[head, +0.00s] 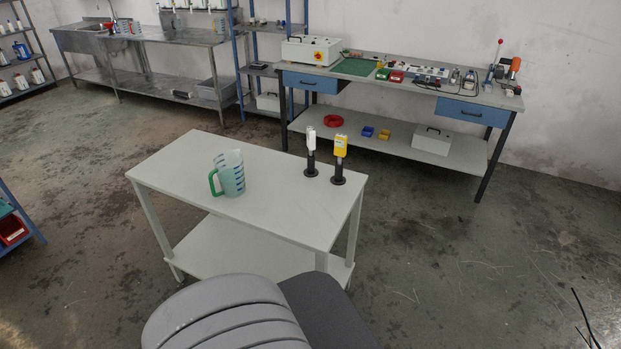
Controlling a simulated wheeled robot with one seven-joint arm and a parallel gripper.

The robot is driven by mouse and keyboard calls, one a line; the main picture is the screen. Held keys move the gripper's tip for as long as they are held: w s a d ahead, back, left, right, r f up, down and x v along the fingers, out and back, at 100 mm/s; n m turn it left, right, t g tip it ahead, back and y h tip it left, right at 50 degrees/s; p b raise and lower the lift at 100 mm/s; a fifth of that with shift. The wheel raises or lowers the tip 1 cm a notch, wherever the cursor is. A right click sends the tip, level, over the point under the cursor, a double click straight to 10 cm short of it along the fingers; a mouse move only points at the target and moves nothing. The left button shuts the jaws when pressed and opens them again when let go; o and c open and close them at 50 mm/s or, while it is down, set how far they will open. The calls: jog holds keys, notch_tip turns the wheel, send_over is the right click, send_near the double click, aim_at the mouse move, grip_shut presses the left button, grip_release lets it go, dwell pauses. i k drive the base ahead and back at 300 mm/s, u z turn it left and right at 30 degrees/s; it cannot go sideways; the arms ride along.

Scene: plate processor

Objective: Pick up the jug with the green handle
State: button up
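The jug with the green handle (229,174) stands upright on the white table (285,215) in the middle of the head view. It is a translucent, greenish measuring jug with blue marks. Its green handle (214,183) points to the left and its spout is at the upper right. Nothing hides the jug. My gripper is not recognizable in this view, and nothing is seen touching the jug.
Two scanner-like devices on black stands, one white (311,140) and one yellow (340,147), stand on the table right of the jug. A cluttered workbench (425,95) is behind. Thin dark strands (586,322) show at lower right.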

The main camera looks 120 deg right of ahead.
aim_at(228, 164)
jog(key=u, duration=0.25)
jog(key=k, duration=1.05)
jog(key=z, duration=1.75)
jog(key=i, duration=0.5)
jog(key=z, duration=0.05)
